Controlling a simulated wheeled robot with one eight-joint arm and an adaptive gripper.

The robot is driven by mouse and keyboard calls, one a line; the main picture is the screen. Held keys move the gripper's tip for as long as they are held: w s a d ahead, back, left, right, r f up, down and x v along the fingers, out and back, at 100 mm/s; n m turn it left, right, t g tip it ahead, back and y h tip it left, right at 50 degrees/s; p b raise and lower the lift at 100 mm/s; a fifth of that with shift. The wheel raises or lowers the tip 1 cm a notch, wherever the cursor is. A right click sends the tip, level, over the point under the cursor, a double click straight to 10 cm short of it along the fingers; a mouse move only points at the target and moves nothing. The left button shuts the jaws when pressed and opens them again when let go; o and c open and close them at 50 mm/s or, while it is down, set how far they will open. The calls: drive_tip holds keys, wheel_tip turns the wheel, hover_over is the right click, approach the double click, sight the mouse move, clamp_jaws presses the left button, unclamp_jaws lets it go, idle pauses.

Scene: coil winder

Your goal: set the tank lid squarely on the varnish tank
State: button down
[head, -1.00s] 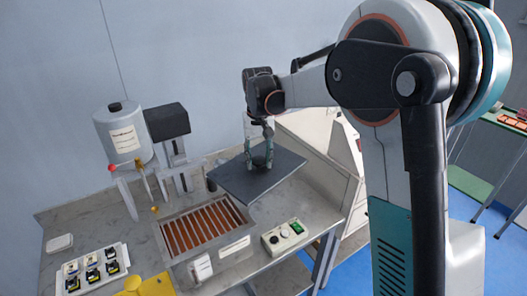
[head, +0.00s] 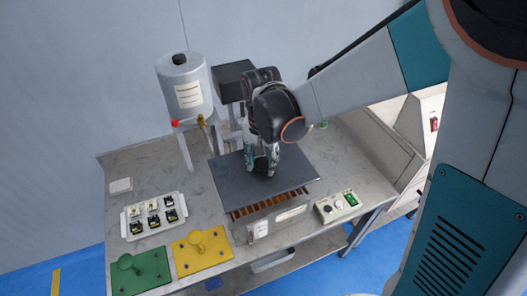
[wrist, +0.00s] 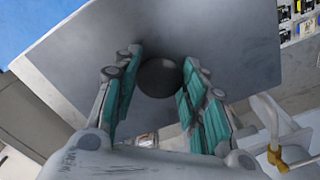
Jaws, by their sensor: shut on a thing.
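The tank lid (head: 232,182) is a flat dark grey plate with a round black knob (wrist: 160,77) in its middle. My gripper (head: 262,168) comes down from above and is shut on this knob, with a teal-padded finger on each side in the wrist view (wrist: 160,62). The lid lies over most of the varnish tank (head: 270,207). A strip of the tank's copper-coloured inside shows along the lid's front edge.
A grey canister (head: 185,88) and a dark-headed stand (head: 232,80) rise behind the lid. A white tray of small parts (head: 153,216) stands left. Yellow (head: 202,251) and green (head: 140,270) knobbed plates lie front left. A control box (head: 337,206) stands right of the tank.

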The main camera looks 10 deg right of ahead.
drive_tip(key=shift+d+f+b, duration=0.1)
drive_tip(key=shift+f+b, duration=2.55)
drive_tip(key=shift+f, duration=0.9)
drive_tip(key=shift+s+f+b, duration=0.1)
drive_tip(key=shift+f+b, duration=0.75)
drive_tip(key=shift+b, duration=0.05)
drive_tip(key=c, duration=0.9)
unclamp_jaws()
drive_tip(key=shift+r, duration=0.1)
